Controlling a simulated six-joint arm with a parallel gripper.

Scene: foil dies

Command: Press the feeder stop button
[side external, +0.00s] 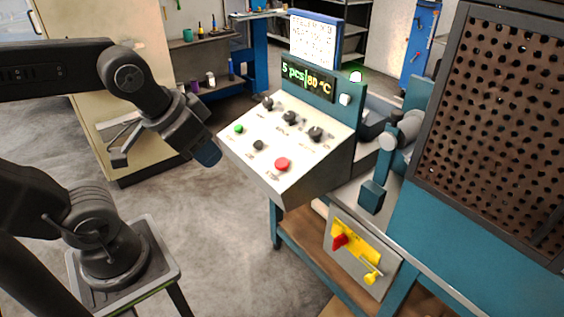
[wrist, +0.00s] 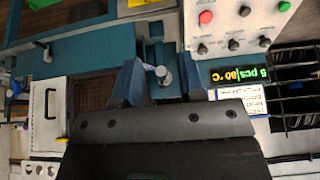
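The sloped control panel (side external: 253,171) stands mid-picture in the side external view. Its front row holds a green button (side external: 238,129), a black button (side external: 258,145) and a larger red button (side external: 282,164). The labels are too small to read, so I cannot tell which one is feeder stop. In the wrist view the red button (wrist: 206,17) and black button (wrist: 245,11) show at the top right. My gripper (side external: 208,154), with blue fingers, is left of the panel, apart from it. In the wrist view its fingers (wrist: 163,75) look apart, with nothing held.
Several black knobs (side external: 289,117) line the panel's back row, below a display (side external: 307,78) reading 5 pcs and 80 °C. A perforated guard (side external: 495,120) and a yellow plate with a red switch (side external: 340,241) are to the right. Open floor lies left of the panel.

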